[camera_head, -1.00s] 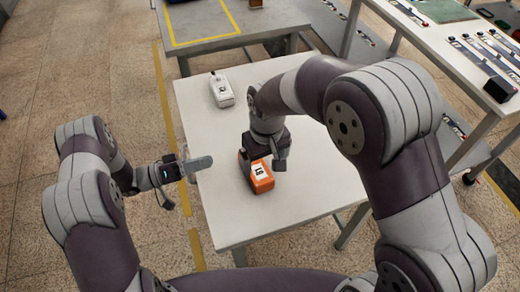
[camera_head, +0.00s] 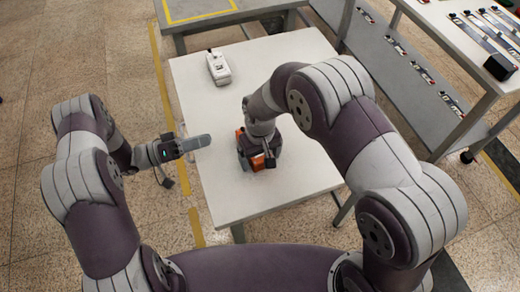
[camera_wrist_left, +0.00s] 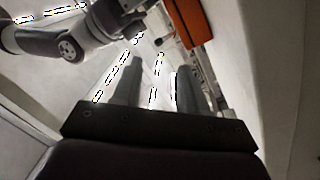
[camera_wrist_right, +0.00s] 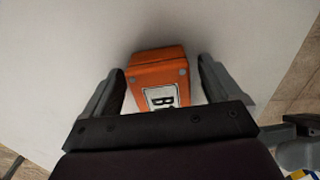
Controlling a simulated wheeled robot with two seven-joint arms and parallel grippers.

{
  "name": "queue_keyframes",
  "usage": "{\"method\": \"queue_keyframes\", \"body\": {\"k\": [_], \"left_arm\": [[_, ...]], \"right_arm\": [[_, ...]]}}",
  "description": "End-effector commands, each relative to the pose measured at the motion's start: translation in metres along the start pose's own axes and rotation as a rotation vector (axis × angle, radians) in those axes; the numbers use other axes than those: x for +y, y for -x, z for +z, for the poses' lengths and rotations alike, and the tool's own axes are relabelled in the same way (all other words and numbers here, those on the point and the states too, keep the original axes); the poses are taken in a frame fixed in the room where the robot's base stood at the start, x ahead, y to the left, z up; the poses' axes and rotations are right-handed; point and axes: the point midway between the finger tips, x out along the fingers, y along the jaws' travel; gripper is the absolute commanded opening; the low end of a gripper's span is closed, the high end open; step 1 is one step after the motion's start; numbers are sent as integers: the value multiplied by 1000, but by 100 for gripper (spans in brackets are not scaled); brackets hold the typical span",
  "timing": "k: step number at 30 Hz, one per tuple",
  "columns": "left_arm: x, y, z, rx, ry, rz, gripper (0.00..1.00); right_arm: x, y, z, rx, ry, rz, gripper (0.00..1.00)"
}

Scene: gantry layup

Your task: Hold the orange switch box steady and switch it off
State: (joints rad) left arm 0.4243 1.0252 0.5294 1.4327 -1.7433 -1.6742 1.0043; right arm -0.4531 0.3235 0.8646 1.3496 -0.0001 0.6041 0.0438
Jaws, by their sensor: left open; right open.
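The orange switch box (camera_head: 258,162) stands on the white table, mostly covered by my right gripper in the head view. In the right wrist view the box (camera_wrist_right: 160,72) shows its orange body and a white label with black letters between the fingers. My right gripper (camera_wrist_right: 158,85) is open, one finger on each side of the box, with gaps to it. My left gripper (camera_head: 200,143) is open and empty at the table's left edge, left of the box. The left wrist view shows its two fingers (camera_wrist_left: 155,80) apart and the orange box (camera_wrist_left: 188,22) beyond them. The switch itself is hidden.
A white box (camera_head: 218,68) with a dark marking stands at the back of the white table (camera_head: 290,80). Another table (camera_head: 240,12) with a yellow outline lies behind. A grey bench (camera_head: 455,40) with strips and a black block is at the right.

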Motion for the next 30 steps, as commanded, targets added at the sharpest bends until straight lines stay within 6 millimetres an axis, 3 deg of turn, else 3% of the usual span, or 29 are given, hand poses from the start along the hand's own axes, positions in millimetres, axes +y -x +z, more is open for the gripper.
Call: {"method": "queue_keyframes", "body": {"k": [5,9,10,11,13,15,16,20,24,30], "left_arm": [[0,0,0,0,0,0,43],[0,0,0,0,0,0,43],[0,0,0,0,0,0,43],[0,0,0,0,0,0,43],[0,1,0,3,0,-2,26],[-6,13,-5,20,-14,-21,4],[-11,21,-11,22,-8,-29,0],[-20,42,-28,14,253,-36,0],[-21,48,-36,-6,540,-32,0],[-20,48,-36,-10,713,-30,0]], "right_arm": [[0,0,0,0,0,0,88],[0,0,0,0,0,0,43],[0,0,0,0,0,0,33],[0,0,0,0,0,0,30],[0,0,0,0,0,0,30],[0,0,0,0,0,0,30],[0,0,0,0,0,0,30],[0,0,0,0,0,0,30],[0,1,0,1,0,0,30],[0,1,0,1,0,0,30]]}}
